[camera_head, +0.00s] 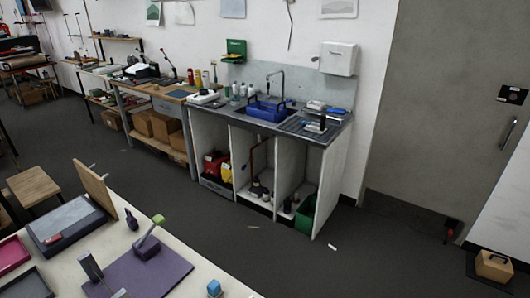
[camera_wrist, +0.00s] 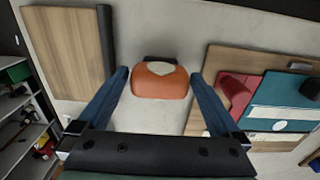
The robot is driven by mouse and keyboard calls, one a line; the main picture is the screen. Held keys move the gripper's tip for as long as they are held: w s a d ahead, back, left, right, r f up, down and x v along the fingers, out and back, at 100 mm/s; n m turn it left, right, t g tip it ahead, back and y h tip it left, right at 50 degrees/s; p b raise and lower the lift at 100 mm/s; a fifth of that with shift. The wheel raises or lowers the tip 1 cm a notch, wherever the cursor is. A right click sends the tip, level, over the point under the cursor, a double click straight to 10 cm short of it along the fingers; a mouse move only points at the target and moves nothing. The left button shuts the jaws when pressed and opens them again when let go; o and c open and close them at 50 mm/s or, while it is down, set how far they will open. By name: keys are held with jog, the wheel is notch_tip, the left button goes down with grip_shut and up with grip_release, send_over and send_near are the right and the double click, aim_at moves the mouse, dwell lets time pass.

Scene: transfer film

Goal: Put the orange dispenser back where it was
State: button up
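The orange dispenser (camera_wrist: 160,84) shows in the wrist view, upper middle, with a pale patch on its top and a dark part behind it. It rests on a pale surface (camera_wrist: 150,118). My gripper (camera_wrist: 160,76) has two blue fingers spread wide, one on each side of the dispenser. Small gaps show between the fingers and its sides, so the gripper is open and not closed on it. I cannot make out the dispenser or my gripper in the head view.
In the wrist view, a wooden board (camera_wrist: 68,50) lies left, and a teal item (camera_wrist: 285,95) and a red item (camera_wrist: 236,92) lie right. In the head view, a pale table (camera_head: 205,285) holds a purple mat (camera_head: 150,277). A sink counter (camera_head: 262,116) stands beyond open floor.

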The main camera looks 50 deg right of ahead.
notch_tip(320, 180, up, 12)
jog(key=shift+r+b, duration=0.15)
jog(key=shift+b, duration=0.15)
jog(key=shift+w, duration=0.1)
